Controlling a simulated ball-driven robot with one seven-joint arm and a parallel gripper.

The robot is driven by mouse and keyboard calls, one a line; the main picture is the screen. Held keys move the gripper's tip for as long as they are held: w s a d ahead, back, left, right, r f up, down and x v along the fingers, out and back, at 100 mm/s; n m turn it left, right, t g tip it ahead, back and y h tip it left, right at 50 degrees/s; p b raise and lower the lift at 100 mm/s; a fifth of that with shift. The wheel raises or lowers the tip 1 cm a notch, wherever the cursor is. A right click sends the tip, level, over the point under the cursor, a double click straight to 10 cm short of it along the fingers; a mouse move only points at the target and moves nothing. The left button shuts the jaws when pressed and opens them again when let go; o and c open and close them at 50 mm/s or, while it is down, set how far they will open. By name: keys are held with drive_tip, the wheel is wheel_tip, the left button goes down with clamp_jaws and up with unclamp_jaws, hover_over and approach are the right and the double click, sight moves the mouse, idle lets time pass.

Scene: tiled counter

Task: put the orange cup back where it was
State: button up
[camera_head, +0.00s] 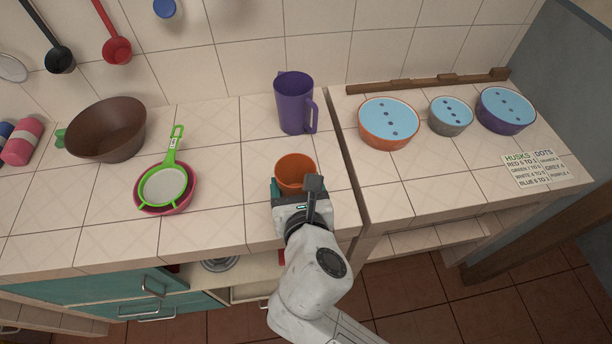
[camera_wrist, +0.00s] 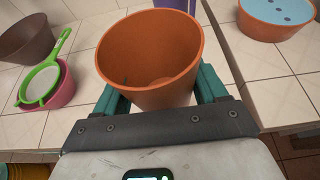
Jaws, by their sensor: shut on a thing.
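The orange cup (camera_head: 295,170) is at the front right of the left tiled counter in the head view, below the purple pitcher. My gripper (camera_head: 297,192) is shut on it from the front side. In the wrist view the orange cup (camera_wrist: 150,58) sits between the two teal fingers, its open top showing and its inside empty. It looks roughly upright. Its base is hidden, so I cannot tell whether it touches the counter.
A purple pitcher (camera_head: 294,104) stands behind the cup. A pink bowl (camera_head: 152,208) with a green strainer (camera_head: 165,185) and a brown bowl (camera_head: 108,130) are to the left. Blue-topped bowls, including an orange one (camera_head: 388,138), stand on the right counter, across a gap. Tiles between strainer and cup are clear.

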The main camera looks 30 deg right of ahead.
sight(302, 178)
drive_tip(key=w, duration=0.1)
drive_tip(key=w+d+f, duration=0.1)
drive_tip(key=w+d, duration=0.1)
drive_tip(key=shift+w+d+f, duration=0.1)
drive_tip(key=shift+d+f, duration=0.15)
drive_tip(key=shift+f, duration=0.1)
drive_tip(key=w+d+f, duration=0.1)
drive_tip(key=f, duration=0.1)
drive_tip(key=w+f, duration=0.1)
drive_tip(key=f, duration=0.1)
drive_tip(key=w+d+f, duration=0.1)
drive_tip(key=f, duration=0.1)
drive_tip(key=shift+w+d, duration=0.3)
drive_tip(key=shift+f+b, duration=0.45)
drive_tip(key=shift+f, duration=1)
drive_tip(key=shift+f, duration=0.1)
drive_tip(key=shift+f, duration=0.1)
drive_tip(key=o, duration=1.3)
drive_tip(key=shift+o, duration=0.2)
